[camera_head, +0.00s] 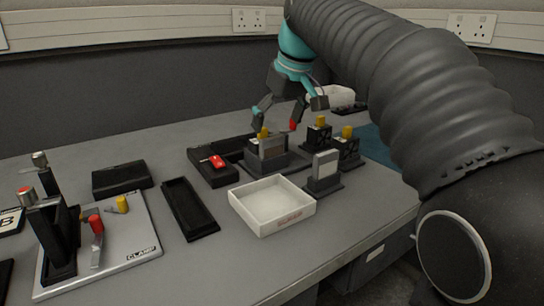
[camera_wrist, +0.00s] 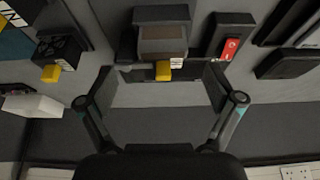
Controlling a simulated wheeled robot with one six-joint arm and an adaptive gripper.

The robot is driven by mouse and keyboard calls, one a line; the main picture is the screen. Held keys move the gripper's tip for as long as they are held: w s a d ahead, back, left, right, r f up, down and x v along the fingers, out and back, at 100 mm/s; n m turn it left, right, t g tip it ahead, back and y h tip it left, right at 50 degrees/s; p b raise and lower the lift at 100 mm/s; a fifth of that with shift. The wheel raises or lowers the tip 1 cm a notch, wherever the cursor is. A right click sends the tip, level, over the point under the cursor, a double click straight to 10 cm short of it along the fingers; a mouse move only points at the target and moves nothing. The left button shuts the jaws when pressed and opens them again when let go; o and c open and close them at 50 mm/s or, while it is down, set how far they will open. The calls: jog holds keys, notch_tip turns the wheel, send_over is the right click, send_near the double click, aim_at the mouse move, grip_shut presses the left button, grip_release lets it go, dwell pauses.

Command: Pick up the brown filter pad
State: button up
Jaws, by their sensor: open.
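A boxy unit with a brownish face, which looks like the brown filter pad (camera_wrist: 162,40), sits in a dark holder near the top middle of the wrist view. A yellow tab (camera_wrist: 163,70) and a small white label are at its near edge. In the head view, the pad (camera_head: 270,149) stands in its holder near the table's middle. My gripper (camera_wrist: 160,92) is open and empty, its fingers spread wide. In the head view my gripper (camera_head: 288,112) hangs above and behind the pad, apart from it.
A red-switch block (camera_head: 216,163) is left of the pad. Black yellow-knobbed blocks (camera_head: 346,147) and an upright grey panel (camera_head: 325,166) are right. A white tray (camera_head: 240,210) is in front. A clamp board (camera_head: 130,246) is far left. The front table strip is clear.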

aim_at(273, 138)
jog(key=shift+s+b+x, duration=0.15)
jog(key=shift+b+x, duration=0.05)
jog(key=shift+x, duration=1.25)
jog(key=shift+s+b+x, duration=0.2)
jog(key=shift+x, duration=1.25)
jog(key=shift+f, duration=0.15)
jog(key=c, duration=1.1)
